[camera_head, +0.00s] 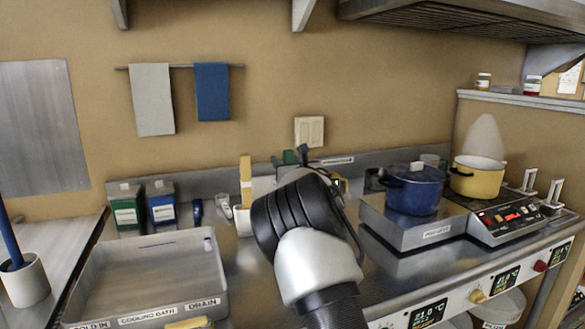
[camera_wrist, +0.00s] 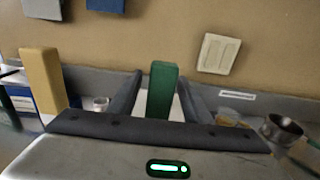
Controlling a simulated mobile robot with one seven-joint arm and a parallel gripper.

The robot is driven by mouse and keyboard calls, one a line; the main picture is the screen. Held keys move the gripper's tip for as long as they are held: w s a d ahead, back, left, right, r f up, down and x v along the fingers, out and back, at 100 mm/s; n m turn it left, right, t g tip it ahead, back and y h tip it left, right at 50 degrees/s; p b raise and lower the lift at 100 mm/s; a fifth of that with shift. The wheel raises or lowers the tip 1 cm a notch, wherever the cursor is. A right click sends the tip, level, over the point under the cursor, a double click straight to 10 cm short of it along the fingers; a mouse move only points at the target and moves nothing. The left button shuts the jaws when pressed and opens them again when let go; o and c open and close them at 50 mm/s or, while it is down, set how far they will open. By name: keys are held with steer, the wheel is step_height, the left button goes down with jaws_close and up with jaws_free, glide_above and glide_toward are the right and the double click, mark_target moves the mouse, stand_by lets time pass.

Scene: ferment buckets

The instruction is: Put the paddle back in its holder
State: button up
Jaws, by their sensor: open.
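A green upright bar (camera_wrist: 161,90), perhaps the paddle's handle, stands between my gripper's fingers in the wrist view. My gripper (camera_wrist: 160,78) is open, with a dark finger on each side of the bar; I cannot tell whether either touches it. A pale surface shows behind the bar, and its lower end is hidden by my gripper. In the head view only the top of the green bar (camera_head: 289,157) shows beyond my arm. A yellow upright bar (camera_head: 245,180) stands to its left by a white container (camera_head: 243,221). I cannot tell which container is the paddle's holder.
A shallow metal tray (camera_head: 150,270) lies at left, near green (camera_head: 126,208) and blue (camera_head: 161,204) boxes. A white crock (camera_head: 24,281) holds a blue rod at far left. A blue pot (camera_head: 414,190) and yellow pot (camera_head: 477,178) stand at right. A metal cup (camera_wrist: 282,130) is right of my gripper.

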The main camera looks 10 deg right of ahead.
steer(key=s+d, duration=0.3)
steer(key=s, duration=1.3)
steer(key=shift+s+d, duration=0.15)
steer(key=shift+s, duration=0.2)
steer(key=s+d+m+g+h, duration=0.25)
steer(key=s+m, duration=0.35)
steer(key=m, duration=0.4)
steer(key=s+d+m+g+h, duration=0.2)
steer(key=s+d+m+h, duration=0.15)
steer(key=s+m, duration=0.5)
steer(key=s+a+f+m+g+y, duration=0.1)
steer(key=s+a+f+m+g, duration=0.15)
steer(key=s+m, duration=0.6)
steer(key=s+a+f+m+g+y, duration=0.1)
steer(key=s+a+f+m+g, duration=0.3)
steer(key=s, duration=0.7)
steer(key=s+a+f+m+g+y, duration=0.1)
steer(key=s+a+m, duration=0.1)
steer(key=s+m, duration=0.65)
step_height(320, 180, up, 23)
steer(key=s+n+p, duration=0.1)
steer(key=p, duration=2.1)
steer(key=shift+p, duration=0.3)
